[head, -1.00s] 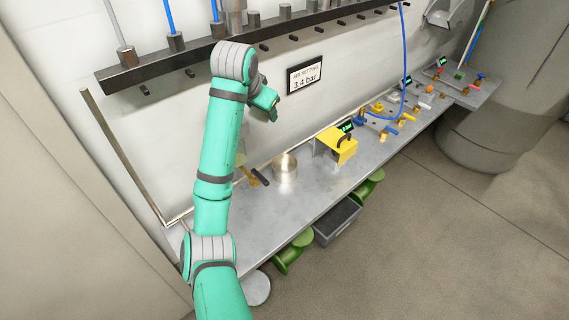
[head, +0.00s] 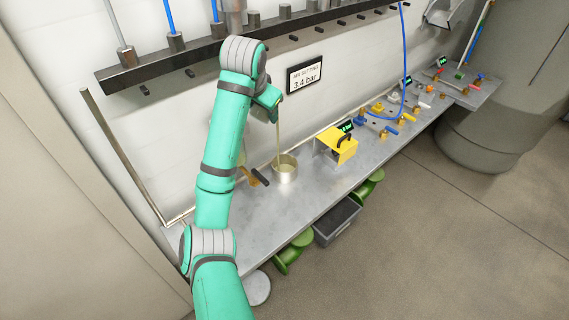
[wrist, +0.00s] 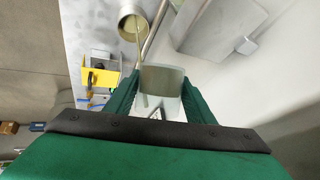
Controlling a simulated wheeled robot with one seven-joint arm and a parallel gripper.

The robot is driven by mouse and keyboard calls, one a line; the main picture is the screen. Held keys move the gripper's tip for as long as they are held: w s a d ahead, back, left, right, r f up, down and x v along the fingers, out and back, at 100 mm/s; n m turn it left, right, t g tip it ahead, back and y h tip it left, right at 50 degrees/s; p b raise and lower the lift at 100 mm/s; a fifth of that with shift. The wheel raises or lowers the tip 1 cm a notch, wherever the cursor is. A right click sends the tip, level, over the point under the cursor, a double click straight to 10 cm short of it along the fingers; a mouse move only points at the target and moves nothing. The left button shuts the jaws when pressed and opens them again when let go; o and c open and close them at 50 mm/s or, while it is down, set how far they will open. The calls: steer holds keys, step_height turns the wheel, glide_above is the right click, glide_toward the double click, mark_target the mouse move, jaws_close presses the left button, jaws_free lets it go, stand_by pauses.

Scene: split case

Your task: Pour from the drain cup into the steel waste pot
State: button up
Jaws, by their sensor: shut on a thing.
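The steel waste pot (head: 285,175) stands upright on the metal bench, open at the top. My gripper (head: 266,103) is above it, slightly left. In the wrist view my gripper (wrist: 160,98) is shut on the pale drain cup (wrist: 162,78), which sits between its green fingers. The cup is tilted, and a thin pale yellowish stream (head: 278,142) runs down into the pot. The wrist view also shows the stream entering the pot (wrist: 133,24). The cup is mostly hidden by my gripper in the head view, and its fill level cannot be told.
A yellow box with a black handle (head: 338,145) stands right of the pot. A dark-handled tool (head: 259,176) lies left of it. Valves and a blue hose (head: 403,70) are farther right. A dark rail (head: 300,38) runs along the wall above.

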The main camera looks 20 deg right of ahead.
steer(key=shift+d+f+y, duration=0.15)
steer(key=shift+y, duration=0.15)
steer(key=shift+f, duration=0.3)
steer(key=shift+w+d+f+m+g+y, duration=0.15)
steer(key=shift+d+f+m+g+y, duration=0.25)
steer(key=shift+f+y, duration=1.95)
steer(key=shift+w+d+f+m+g+y, duration=0.25)
steer(key=shift+d+f+g, duration=0.2)
steer(key=shift+f, duration=3.9)
steer(key=shift+w+d+f+m+g+y, duration=0.1)
steer(key=shift+d+f+m+g+y, duration=0.25)
steer(key=shift+f+y, duration=2.05)
steer(key=shift+d+f+h, duration=0.1)
steer(key=shift+f+h, duration=0.8)
